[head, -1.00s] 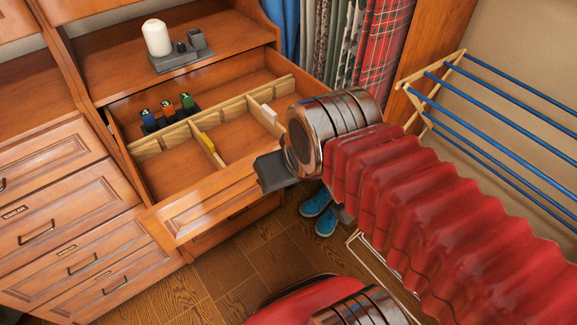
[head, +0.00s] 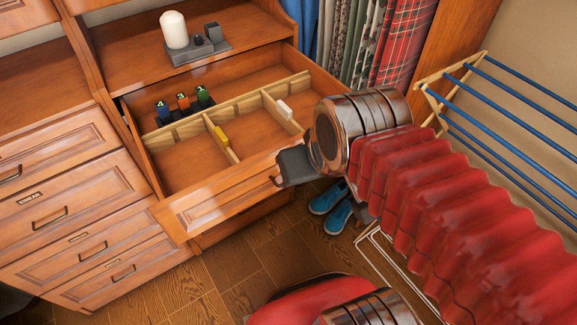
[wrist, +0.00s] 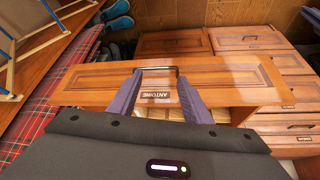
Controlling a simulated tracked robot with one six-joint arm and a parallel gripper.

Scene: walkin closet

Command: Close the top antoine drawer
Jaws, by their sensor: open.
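The Antoine drawer (head: 225,198) is pulled out, showing dividers and items inside. In the wrist view its wooden front (wrist: 231,77) carries an ANTOINE label (wrist: 155,95), seen upside down, and a metal handle (wrist: 160,69). My gripper (wrist: 158,78) is open, with one dark finger on each side of the handle and label. The fingertips are close to the handle; I cannot tell whether they touch it. In the head view a dark grey part of my gripper (head: 296,167) is at the right part of the drawer front, and the handle is hidden.
A candle (head: 174,30) stands on the shelf above. A drying rack (head: 500,100) is at right; blue shoes (head: 335,205) are on the floor.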

